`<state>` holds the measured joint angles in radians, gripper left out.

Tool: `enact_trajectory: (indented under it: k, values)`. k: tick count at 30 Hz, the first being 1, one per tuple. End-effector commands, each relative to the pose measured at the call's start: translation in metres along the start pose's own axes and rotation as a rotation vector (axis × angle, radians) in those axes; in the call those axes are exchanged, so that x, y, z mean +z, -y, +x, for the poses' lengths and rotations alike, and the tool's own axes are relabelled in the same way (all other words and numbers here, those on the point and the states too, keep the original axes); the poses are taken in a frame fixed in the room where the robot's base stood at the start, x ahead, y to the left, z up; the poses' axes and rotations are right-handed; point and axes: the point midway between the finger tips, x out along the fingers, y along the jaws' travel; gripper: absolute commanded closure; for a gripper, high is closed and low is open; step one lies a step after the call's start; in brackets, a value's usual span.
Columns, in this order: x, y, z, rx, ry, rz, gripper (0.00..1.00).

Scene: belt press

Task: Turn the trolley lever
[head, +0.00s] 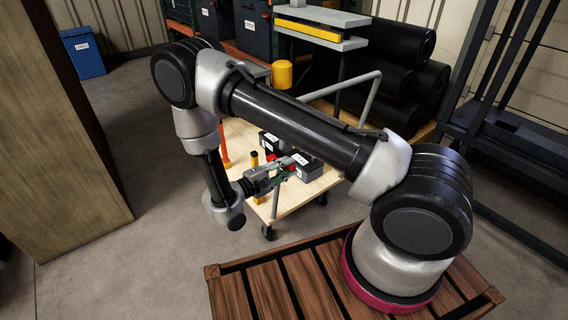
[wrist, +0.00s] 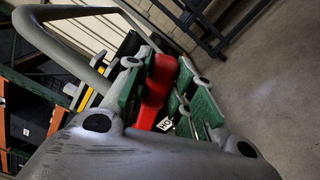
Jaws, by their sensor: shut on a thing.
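The trolley (head: 240,137) has a light wooden deck and a grey tube handle (head: 374,90), which also shows large in the wrist view (wrist: 62,12). My gripper (head: 284,171) is low over the deck's near part, beside dark boxes with white labels. In the wrist view, my gripper (wrist: 165,80) has its green-padded fingers on both sides of a red lever (wrist: 157,85) and is shut on it. In the head view the lever is mostly hidden by the fingers. I cannot tell how far the lever is turned.
Labelled dark boxes (head: 308,168) and a yellow post (head: 255,162) stand on the deck near my gripper. Black rolls (head: 400,45) lie behind. A wooden panel (head: 60,120) stands at left, a slatted pallet (head: 270,290) in front.

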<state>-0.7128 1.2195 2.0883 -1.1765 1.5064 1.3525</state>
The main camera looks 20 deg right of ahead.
Motion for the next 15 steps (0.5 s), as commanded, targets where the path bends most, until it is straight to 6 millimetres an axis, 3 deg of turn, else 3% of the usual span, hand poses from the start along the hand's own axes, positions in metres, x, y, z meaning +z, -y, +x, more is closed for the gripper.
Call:
enact_trajectory:
  k: [15]
  values:
    - [-0.0008,0.0054,-0.0005,-0.003,-0.002,0.040,1.00]
